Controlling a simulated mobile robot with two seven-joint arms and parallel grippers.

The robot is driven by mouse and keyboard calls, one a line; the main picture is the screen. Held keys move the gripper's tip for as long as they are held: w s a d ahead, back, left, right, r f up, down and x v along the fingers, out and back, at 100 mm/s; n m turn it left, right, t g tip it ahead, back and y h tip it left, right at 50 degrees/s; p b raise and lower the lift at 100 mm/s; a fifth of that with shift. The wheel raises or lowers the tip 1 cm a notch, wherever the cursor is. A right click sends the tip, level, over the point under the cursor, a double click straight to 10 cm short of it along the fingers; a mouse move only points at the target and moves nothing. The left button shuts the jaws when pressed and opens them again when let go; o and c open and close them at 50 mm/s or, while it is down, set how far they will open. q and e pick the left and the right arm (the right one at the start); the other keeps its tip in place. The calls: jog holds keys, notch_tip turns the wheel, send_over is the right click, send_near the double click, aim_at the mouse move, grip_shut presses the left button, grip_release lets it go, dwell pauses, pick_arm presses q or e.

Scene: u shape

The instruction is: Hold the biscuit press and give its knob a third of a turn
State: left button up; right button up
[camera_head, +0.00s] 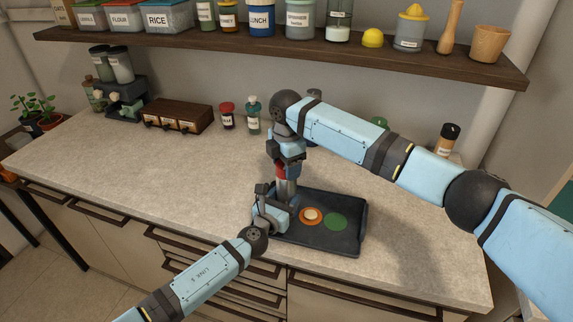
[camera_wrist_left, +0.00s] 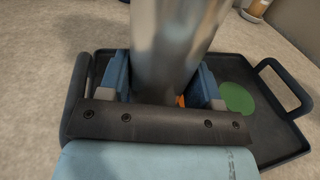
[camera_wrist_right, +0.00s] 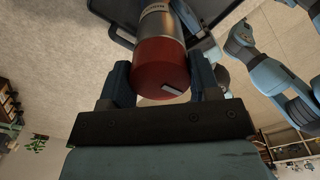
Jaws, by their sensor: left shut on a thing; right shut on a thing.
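The biscuit press has a silver barrel (camera_head: 286,187) and a red knob (camera_head: 281,171) on top. It stands about upright over the left part of the dark tray (camera_head: 345,243). My left gripper (camera_head: 275,211) is shut on the barrel, which fills the left wrist view (camera_wrist_left: 172,45) between the fingers. My right gripper (camera_head: 284,163) comes from above and is shut on the knob. In the right wrist view, the red knob (camera_wrist_right: 158,70) sits between the fingers, with a pale mark near its end. The press's lower end is hidden by my left gripper.
The tray holds an orange disc (camera_head: 303,219) with a pale round on it and a green disc (camera_head: 335,221). A wooden drawer box (camera_head: 178,118) and small jars stand along the wall. A loaded shelf (camera_head: 300,50) hangs above. The counter left of the tray is clear.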

jog(key=m, duration=0.4)
jog(key=shift+m, duration=0.3)
jog(key=m, duration=0.4)
jog(key=shift+a+m, duration=0.1)
jog(key=shift+m, duration=0.2)
jog(key=m, duration=0.4)
jog(key=shift+m, duration=2.5)
jog(key=o, duration=0.9)
jog(key=shift+r, duration=0.1)
notch_tip(320, 180, up, 12)
jog(key=shift+f, duration=0.1)
